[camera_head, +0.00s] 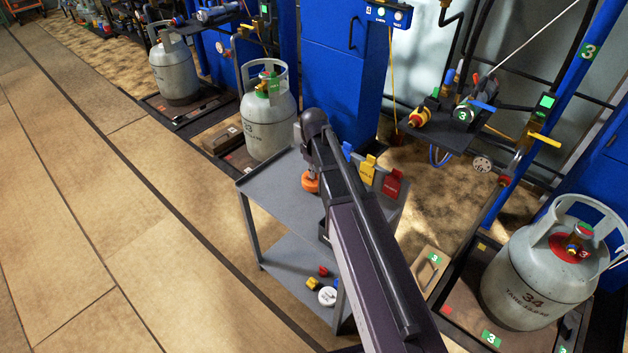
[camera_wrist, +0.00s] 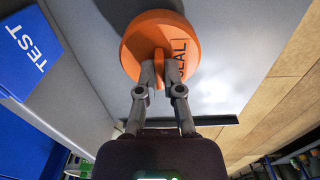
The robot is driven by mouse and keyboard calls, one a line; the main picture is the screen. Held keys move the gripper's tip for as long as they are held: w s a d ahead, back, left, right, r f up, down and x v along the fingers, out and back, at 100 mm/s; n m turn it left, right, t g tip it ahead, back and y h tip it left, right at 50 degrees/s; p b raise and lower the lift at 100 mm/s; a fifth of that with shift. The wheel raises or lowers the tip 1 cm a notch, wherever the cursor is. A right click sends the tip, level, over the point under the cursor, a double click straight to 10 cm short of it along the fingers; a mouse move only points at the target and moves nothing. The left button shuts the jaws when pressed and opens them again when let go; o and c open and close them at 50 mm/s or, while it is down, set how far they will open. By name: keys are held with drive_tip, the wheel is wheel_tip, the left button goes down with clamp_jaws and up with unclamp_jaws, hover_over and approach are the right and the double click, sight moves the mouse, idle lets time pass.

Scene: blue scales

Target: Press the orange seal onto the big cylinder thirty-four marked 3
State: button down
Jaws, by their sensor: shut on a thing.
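The orange seal (camera_head: 310,183) is a round disc with a raised grip tab. My gripper (camera_wrist: 160,75) is shut on the tab, and the disc (camera_wrist: 150,30) with black "SEAL" lettering shows beyond the fingers. In the head view my arm partly hides the gripper. The seal is over the grey trolley top (camera_head: 275,190); I cannot tell if it touches it. The big grey cylinder 34 (camera_head: 525,290) stands upright at the lower right, well apart from my gripper. It has a red disc (camera_head: 570,248) around its valve and a green 3 plate (camera_head: 490,338) at its base.
Yellow and red tags (camera_head: 392,184) hang at the trolley's right edge. A lower shelf holds small parts and a white disc (camera_head: 327,296). Cylinder 33 (camera_head: 268,130) stands behind the trolley. A bench with a 3 label (camera_head: 462,115) is at upper right. Floor at left is clear.

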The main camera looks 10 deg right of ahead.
drive_tip(key=shift+r+p, duration=0.95)
drive_tip(key=shift+r, duration=0.15)
drive_tip(key=shift+r, duration=0.1)
wheel_tip(320, 180, up, 43)
drive_tip(key=p, duration=4.3)
drive_tip(key=shift+d, duration=0.15)
